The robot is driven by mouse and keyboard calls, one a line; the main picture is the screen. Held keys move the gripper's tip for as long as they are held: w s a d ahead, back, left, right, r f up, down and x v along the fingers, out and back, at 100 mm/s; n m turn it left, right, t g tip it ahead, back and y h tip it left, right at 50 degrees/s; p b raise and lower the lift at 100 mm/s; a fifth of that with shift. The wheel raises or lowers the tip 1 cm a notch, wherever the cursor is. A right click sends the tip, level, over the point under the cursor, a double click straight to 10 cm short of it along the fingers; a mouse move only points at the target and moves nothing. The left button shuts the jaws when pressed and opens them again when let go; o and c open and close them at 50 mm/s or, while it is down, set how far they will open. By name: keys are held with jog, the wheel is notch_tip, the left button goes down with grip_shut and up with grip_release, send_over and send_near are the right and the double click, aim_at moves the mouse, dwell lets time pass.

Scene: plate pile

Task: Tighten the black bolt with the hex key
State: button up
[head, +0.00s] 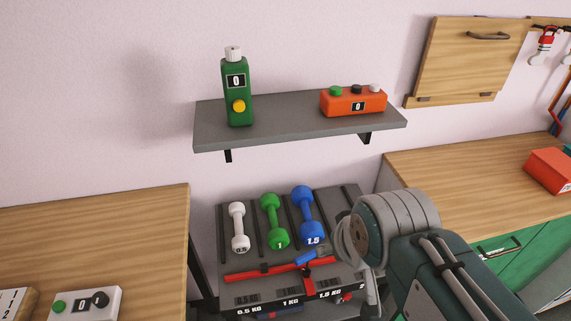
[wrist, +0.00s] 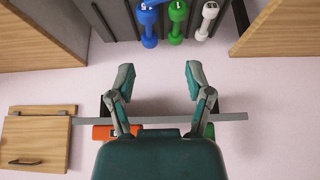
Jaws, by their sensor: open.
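My gripper (wrist: 160,72) is open and empty in the wrist view, its two fingers spread in front of the shelf edge. In the head view my arm fills the lower right and hides most of the gripper. No hex key can be made out in either view. An orange box (head: 352,103) on the shelf has green, black and white round tops; I cannot tell whether the black one (head: 356,89) is the black bolt.
A grey wall shelf (head: 285,123) holds a green bottle (head: 236,88). Below it, a rack holds white (head: 238,228), green (head: 270,215) and blue (head: 307,215) dumbbells. Wooden tables stand left (head: 130,230) and right (head: 455,185); a red box (head: 550,170) lies right.

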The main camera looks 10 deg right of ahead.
jog(key=w+f+m+g, duration=0.3)
jog(key=w+f+m, duration=0.3)
jog(key=w+m, duration=0.25)
jog(key=m+g, duration=0.3)
jog(key=m, duration=0.3)
send_near(308, 254)
jog(key=shift+s, duration=0.1)
notch_tip(308, 254, down, 10)
jog(key=shift+f, duration=0.2)
grip_shut()
jog(key=shift+m, duration=0.25)
